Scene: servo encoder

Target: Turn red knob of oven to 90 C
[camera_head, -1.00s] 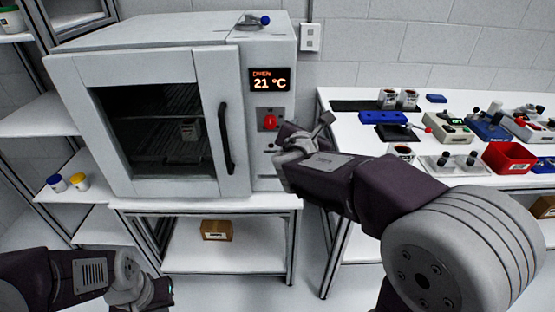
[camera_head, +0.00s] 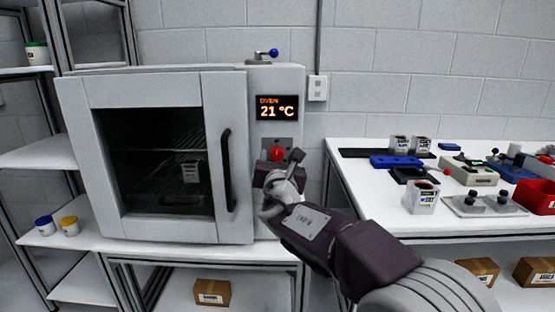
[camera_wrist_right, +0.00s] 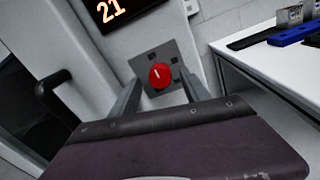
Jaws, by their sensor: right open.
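The white oven (camera_head: 90,88) stands on a table with its glass door shut. Its display (camera_head: 277,107) reads 21 °C. The red knob (camera_head: 277,153) is on a grey plate below the display, and it also shows in the right wrist view (camera_wrist_right: 160,76) with a pale mark near upright. My right gripper (camera_head: 281,168) is just below and in front of the knob. In the right wrist view my right gripper (camera_wrist_right: 160,92) is open, with one finger on each side of the knob's line; contact cannot be told. My left gripper is out of view.
The black door handle (camera_head: 227,170) is just left of my right gripper. A blue-tipped lever (camera_head: 273,53) is on the oven top. The right-hand table (camera_head: 358,182) holds cups, blue trays and devices. Cardboard boxes (camera_head: 212,292) are below.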

